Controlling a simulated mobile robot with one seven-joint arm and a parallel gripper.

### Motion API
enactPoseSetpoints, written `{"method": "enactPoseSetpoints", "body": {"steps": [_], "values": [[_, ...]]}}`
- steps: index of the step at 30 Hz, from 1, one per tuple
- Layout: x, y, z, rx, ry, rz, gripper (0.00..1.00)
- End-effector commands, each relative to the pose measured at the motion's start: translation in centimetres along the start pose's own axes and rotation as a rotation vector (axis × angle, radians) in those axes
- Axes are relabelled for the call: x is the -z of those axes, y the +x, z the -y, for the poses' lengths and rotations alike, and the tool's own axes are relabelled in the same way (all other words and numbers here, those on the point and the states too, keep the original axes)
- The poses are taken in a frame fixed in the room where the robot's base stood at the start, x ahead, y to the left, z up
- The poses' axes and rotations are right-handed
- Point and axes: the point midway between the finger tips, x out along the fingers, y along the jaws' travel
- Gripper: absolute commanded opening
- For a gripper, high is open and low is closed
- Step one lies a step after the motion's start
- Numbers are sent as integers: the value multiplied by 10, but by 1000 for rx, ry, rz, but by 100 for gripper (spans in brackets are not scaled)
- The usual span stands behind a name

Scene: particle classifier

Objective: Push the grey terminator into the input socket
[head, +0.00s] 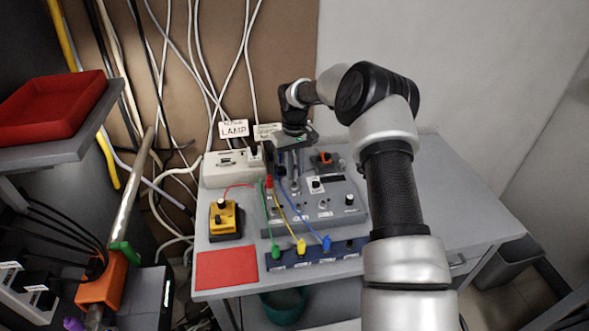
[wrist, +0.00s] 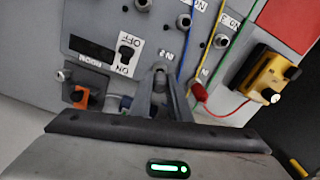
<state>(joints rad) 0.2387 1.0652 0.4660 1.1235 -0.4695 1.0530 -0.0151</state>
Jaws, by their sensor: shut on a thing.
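The grey instrument panel (head: 345,205) lies on the table in the head view and fills the top of the wrist view (wrist: 100,20). My gripper (wrist: 160,70) points at this panel, its fingers close together beside a label at the fingertips. In the head view my gripper (head: 294,184) is over the back left part of the panel. The fingers are shut on a small grey piece that I take for the terminator; it is mostly hidden, and I cannot tell how far it sits in a socket. The input socket is hidden by the fingertips. Other round metal sockets (wrist: 183,22) are beyond them.
Blue and yellow cables cross the panel. An ON/OFF switch (wrist: 127,50), an orange part (wrist: 79,97) and a yellow box (wrist: 268,75) are nearby. A red mat (head: 227,269) lies front left.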

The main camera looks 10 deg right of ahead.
Motion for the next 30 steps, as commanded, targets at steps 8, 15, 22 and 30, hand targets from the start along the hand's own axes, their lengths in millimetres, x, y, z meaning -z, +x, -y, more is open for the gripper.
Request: {"method": "enactPoseSetpoints", "body": {"steps": [8,15,22,30], "values": [[0,8,0,0,0,0,0],[0,14,0,0,1,0,0],[0,20,0,0,0,-1,0],[0,27,0,0,0,-1,0]]}}
